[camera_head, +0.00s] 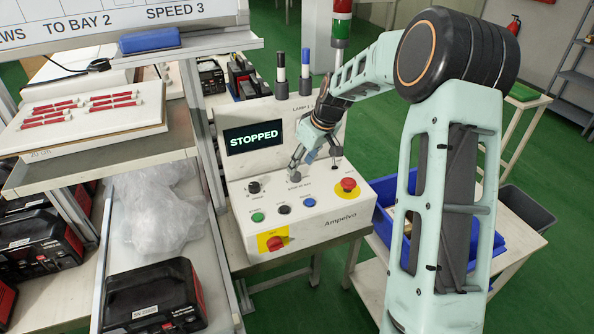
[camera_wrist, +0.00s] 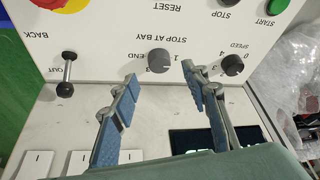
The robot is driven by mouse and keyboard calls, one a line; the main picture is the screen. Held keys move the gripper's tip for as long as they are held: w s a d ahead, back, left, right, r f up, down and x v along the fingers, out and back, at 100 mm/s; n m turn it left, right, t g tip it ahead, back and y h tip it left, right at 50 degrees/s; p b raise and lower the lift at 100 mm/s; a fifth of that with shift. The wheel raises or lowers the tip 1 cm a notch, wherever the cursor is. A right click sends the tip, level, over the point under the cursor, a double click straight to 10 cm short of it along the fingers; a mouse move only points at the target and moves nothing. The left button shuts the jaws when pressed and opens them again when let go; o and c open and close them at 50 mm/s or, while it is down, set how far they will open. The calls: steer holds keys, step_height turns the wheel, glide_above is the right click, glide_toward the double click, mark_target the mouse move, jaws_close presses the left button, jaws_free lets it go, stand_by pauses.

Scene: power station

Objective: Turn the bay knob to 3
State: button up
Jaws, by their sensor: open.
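The bay knob (camera_wrist: 158,62) is a grey round knob beside the label "STOP AT BAY" in the wrist view, which shows the panel upside down. "END" and "1" are readable near it; its pointer setting is too small to tell. My gripper (camera_wrist: 161,72) is open, its two blue-padded fingers apart on either side of the knob in the picture; I cannot tell whether they touch it.
The dark speed knob (camera_wrist: 232,65) and a black toggle lever (camera_wrist: 66,75) flank the bay knob. The panel also has a screen reading "STOPPED" (camera_head: 254,138), several buttons and a red emergency button (camera_head: 348,185).

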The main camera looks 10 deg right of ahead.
mark_target(297, 175)
steer(key=shift+x, duration=2.65)
steer(key=shift+w, duration=0.1)
steer(key=shift+c, duration=0.6)
steer(key=c, duration=1)
